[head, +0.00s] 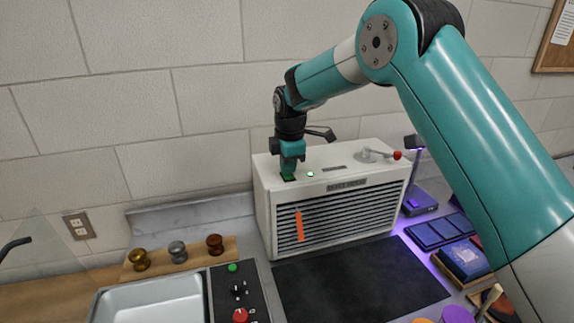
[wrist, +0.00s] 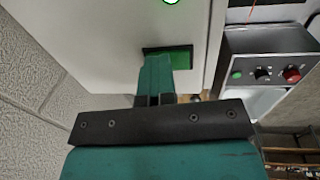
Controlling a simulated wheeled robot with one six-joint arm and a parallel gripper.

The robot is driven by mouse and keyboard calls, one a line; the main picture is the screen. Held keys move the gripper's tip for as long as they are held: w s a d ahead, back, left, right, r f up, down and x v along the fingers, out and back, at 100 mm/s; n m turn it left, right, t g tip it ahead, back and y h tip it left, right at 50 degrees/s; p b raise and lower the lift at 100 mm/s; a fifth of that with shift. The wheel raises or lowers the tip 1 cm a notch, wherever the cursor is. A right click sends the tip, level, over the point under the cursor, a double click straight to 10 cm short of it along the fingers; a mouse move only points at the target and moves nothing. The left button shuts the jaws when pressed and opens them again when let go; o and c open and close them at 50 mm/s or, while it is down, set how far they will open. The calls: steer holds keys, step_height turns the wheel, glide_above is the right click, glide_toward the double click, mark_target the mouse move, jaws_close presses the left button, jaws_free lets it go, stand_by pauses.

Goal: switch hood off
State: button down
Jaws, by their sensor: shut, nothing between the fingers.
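The hood is a white box (head: 265,200) with a dark slatted front, standing against the wall in the head view. On its top is a green rocker switch (wrist: 183,58) in a dark frame; my finger covers part of it. A small lamp (head: 311,174) beside the switch glows pale green; its edge also shows in the wrist view (wrist: 170,1). My gripper (head: 289,176) is shut and empty, pointing down, with its tips at the switch. I cannot tell whether they touch it or how far it is pressed. An orange strip (head: 299,226) is upright against the slats.
A lever with a red knob (head: 397,155) is on the hood's top right. A dark mat (head: 355,285) lies in front. At left are a sink (head: 150,300), a control panel (head: 238,290) and several small knobs on a wooden board (head: 195,253). A purple-lit lamp (head: 419,200) stands right.

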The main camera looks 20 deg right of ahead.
mark_target(290, 177)
steer(key=shift+s+a+f, duration=0.1)
steer(key=shift+s, duration=0.5)
steer(key=shift+r, duration=0.4)
steer(key=r+p, duration=0.3)
steer(key=r, duration=0.1)
steer(key=shift+s+p, duration=0.25)
steer(key=shift+p, duration=0.05)
steer(key=shift+r+b, duration=0.35)
steer(key=shift+b, duration=0.7)
step_height(290, 177, up, 8)
steer(key=s+b, duration=0.1)
steer(key=b, duration=0.1)
steer(key=shift+r+b, duration=0.25)
steer(key=shift+b, duration=0.05)
